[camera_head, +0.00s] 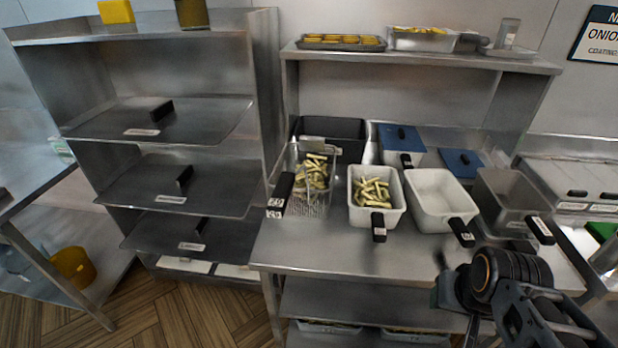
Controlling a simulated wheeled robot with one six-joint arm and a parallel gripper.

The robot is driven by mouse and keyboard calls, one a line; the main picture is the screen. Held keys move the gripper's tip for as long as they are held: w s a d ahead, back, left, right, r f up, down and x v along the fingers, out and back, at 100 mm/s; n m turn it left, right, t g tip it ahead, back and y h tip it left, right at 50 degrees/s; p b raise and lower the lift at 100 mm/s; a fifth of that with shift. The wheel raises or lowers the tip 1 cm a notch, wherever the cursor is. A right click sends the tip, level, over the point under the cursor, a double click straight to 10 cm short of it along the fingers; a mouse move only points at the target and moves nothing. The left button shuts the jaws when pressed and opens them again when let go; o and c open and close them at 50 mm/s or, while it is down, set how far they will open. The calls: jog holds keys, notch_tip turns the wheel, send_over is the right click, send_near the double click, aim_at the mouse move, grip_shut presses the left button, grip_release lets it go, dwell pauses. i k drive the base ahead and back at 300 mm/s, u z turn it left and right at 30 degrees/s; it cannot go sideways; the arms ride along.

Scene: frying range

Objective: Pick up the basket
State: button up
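A clear or wire-mesh basket (309,204) stands at the left end of the steel counter, with green-yellow fry-like sticks in its upper part. A black handle with small white labels (280,194) is at its left front. My gripper (449,298) is at the lower right, in front of the counter's right half. It is well to the right of the basket and apart from it. The angle and the dark arm parts hide whether its fingers are apart.
A white container of sticks (358,217), an empty white container (428,186) and a grey container (500,201) stand right of the basket, handles forward. A black bin (347,129) is behind it. A shelf rack (262,100) rises at left. The counter front (320,248) is bare.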

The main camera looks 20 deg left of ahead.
aim_at(300, 182)
jog(key=u, duration=0.35)
jog(key=k, duration=0.95)
jog(key=u, duration=0.85)
jog(key=i, duration=0.65)
jog(key=u, duration=0.6)
